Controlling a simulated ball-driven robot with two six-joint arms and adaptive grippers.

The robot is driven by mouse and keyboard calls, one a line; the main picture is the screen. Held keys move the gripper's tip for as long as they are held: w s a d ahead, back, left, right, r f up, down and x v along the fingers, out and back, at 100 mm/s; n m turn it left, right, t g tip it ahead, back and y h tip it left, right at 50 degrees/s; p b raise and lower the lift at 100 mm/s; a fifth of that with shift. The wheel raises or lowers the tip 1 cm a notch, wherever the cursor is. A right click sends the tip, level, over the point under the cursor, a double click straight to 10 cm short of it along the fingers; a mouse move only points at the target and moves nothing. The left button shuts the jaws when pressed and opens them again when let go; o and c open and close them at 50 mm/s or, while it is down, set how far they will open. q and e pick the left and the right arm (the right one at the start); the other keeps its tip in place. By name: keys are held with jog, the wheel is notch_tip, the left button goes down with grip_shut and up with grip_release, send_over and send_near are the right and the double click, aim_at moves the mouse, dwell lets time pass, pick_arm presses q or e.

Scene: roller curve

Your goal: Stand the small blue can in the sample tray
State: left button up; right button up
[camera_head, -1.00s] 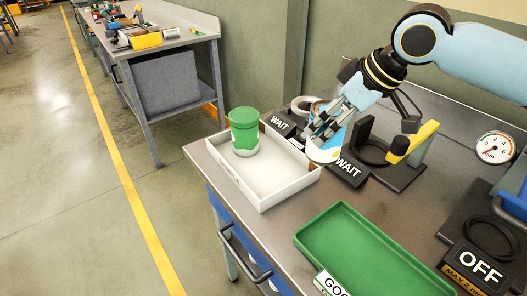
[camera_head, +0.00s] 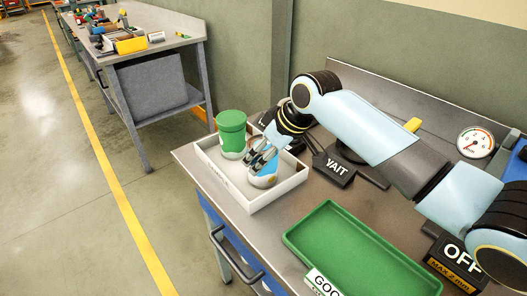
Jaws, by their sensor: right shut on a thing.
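The small blue can (camera_head: 263,181) is upright, or nearly so, at the white sample tray (camera_head: 289,187), inside its right part. My right gripper (camera_head: 262,163) is shut on it from above and behind, and the fingers cover much of its upper part. I cannot tell whether the can's base touches the tray floor. A green can (camera_head: 231,134) with a white lower band stands in the tray's left back part, just left of the held can. My left gripper is not in view.
A green tray (camera_head: 360,262) lies in front on the bench. A black sign (camera_head: 337,168) stands right of the sample tray. A gauge (camera_head: 475,143) and an OFF sign (camera_head: 458,262) are at the right. My right arm spans the bench's back.

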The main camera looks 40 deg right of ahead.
jog(key=o, duration=1.4)
jog(key=shift+f, duration=0.1)
jog(key=shift+c, duration=0.2)
jog(key=v, duration=1.2)
jog(key=shift+a, duration=0.1)
